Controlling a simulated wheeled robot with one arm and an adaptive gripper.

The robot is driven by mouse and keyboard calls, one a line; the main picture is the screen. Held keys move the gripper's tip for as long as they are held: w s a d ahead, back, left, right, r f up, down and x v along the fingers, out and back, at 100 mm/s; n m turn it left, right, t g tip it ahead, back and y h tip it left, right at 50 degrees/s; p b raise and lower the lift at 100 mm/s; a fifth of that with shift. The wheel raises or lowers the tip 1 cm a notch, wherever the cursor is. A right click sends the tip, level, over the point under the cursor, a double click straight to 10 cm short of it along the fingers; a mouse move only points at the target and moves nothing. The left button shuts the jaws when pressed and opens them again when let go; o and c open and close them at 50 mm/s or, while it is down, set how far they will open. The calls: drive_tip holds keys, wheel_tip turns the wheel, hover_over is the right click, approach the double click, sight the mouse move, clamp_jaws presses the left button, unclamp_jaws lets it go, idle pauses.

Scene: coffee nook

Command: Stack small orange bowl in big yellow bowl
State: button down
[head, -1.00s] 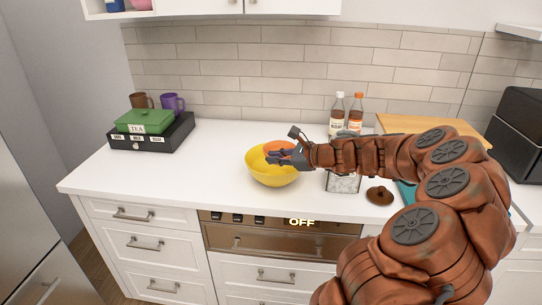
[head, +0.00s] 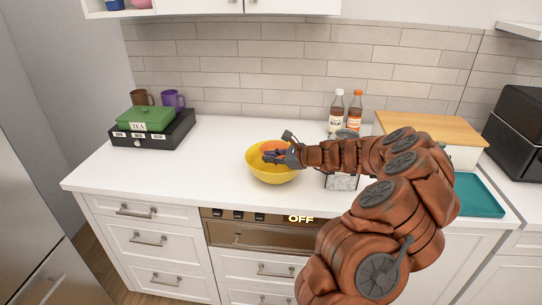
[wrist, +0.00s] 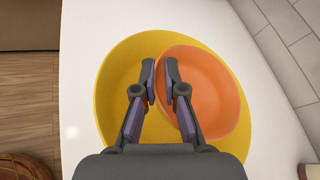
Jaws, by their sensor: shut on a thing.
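The big yellow bowl (head: 270,174) stands on the white counter, left of my arm. The small orange bowl (head: 274,146) is inside the yellow bowl's rim, toward its far side in the head view. In the wrist view the orange bowl (wrist: 215,85) lies within the right part of the yellow bowl (wrist: 117,85). My gripper (head: 273,156) reaches over the yellow bowl. Its fingers (wrist: 159,80) are shut on the orange bowl's left wall in the wrist view. Whether the orange bowl touches the yellow bowl's bottom is hidden.
A black box (head: 153,140) with a green tea box (head: 146,119) stands at the left. Two bottles (head: 345,111) stand behind my arm. A wooden board (head: 430,127) and teal tray (head: 478,196) are at the right. The counter left of the bowls is clear.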

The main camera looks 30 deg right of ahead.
drive_tip(key=shift+f+b, duration=0.3)
drive_tip(key=shift+f, duration=0.3)
drive_tip(key=c, duration=1.2)
unclamp_jaws()
drive_tip(key=shift+c, duration=0.2)
drive_tip(key=shift+r+p, duration=0.3)
drive_tip(key=shift+r, duration=0.25)
drive_tip(key=shift+s+d+r, duration=0.15)
drive_tip(key=shift+s, duration=0.1)
drive_tip(key=b+v, duration=0.2)
drive_tip(key=v, duration=0.9)
drive_tip(key=shift+s+b, duration=0.25)
drive_tip(key=shift+b, duration=0.05)
